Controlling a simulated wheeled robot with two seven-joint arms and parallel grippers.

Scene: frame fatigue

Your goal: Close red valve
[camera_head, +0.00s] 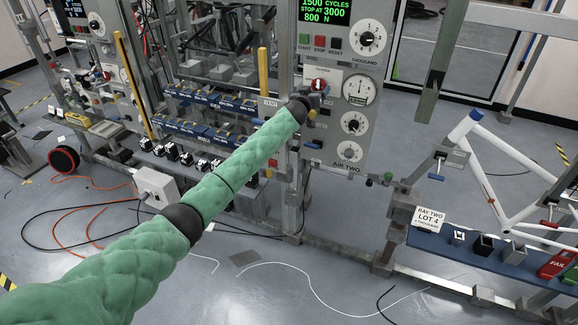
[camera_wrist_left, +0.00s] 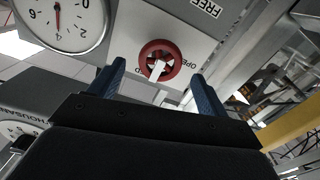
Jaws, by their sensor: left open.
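The red valve (camera_head: 318,85) is a round knob on the grey control panel, beside the upper pressure gauge. In the left wrist view the red valve (camera_wrist_left: 160,60) has a white bar across it and sits ahead of the fingers, roughly midway between them. My left gripper (camera_wrist_left: 158,85) is open, with its two blue fingers apart on either side of the knob in that picture. I cannot tell whether they touch it. In the head view my left gripper (camera_head: 312,97) is at the panel just by the valve, partly hidden by its own wrist. My right gripper is not in view.
Gauges (camera_head: 360,89) sit right of the valve, with START, STOP and RESET buttons (camera_head: 320,42) above. A yellow upright (camera_head: 263,72) stands just left. A white bike frame (camera_head: 490,175) and a blue shelf (camera_head: 480,250) are at right. Cables lie on the floor.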

